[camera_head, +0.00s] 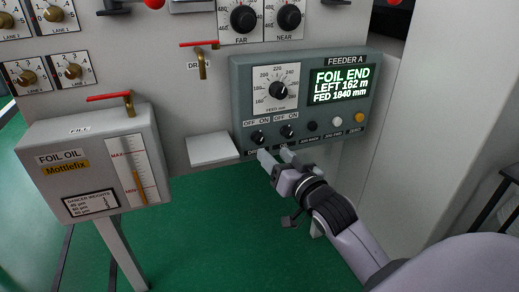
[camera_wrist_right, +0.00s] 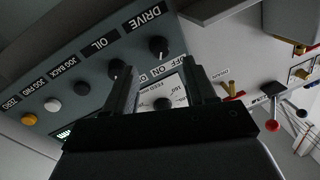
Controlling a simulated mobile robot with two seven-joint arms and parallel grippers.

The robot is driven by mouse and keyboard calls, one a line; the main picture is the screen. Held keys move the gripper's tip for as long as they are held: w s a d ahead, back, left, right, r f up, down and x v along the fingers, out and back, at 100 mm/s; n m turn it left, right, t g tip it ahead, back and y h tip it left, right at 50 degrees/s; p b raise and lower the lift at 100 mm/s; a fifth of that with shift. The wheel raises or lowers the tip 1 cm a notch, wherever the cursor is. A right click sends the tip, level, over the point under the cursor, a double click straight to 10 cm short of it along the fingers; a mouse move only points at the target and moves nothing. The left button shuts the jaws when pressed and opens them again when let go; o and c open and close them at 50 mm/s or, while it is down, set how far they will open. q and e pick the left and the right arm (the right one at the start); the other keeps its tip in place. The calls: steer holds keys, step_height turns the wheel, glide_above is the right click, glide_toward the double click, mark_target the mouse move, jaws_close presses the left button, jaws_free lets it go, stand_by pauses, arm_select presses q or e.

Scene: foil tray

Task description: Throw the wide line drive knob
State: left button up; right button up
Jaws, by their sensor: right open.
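The drive knob (camera_head: 258,137) is a black round knob at the lower left of the grey FEEDER A panel, under an OFF ON label. In the right wrist view the drive knob (camera_wrist_right: 158,47) sits by the DRIVE label, just beyond the fingertips and across from the gap between them. My right gripper (camera_head: 276,156) is open and empty, just below the panel's lower edge. Its fingers (camera_wrist_right: 159,66) look apart from the knob. I cannot tell which way the knob points. My left gripper is not in view.
The similar oil knob (camera_head: 287,131) is close on the right, followed by a black button (camera_head: 312,126), a white button (camera_head: 337,122) and a yellow button (camera_head: 359,117). A dial (camera_head: 278,90) and screen (camera_head: 340,84) are above. A pale ledge (camera_head: 212,149) juts out left.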

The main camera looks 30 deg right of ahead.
mark_target(261, 141)
steer(key=shift+w+d+b, duration=0.15)
steer(key=shift+w+b, duration=0.3)
steer(key=shift+w, duration=1.05)
steer(key=shift+w+d+b, duration=0.15)
steer(key=shift+w+b, duration=0.3)
steer(key=shift+w, duration=1.05)
steer(key=shift+c, duration=0.3)
jaws_close()
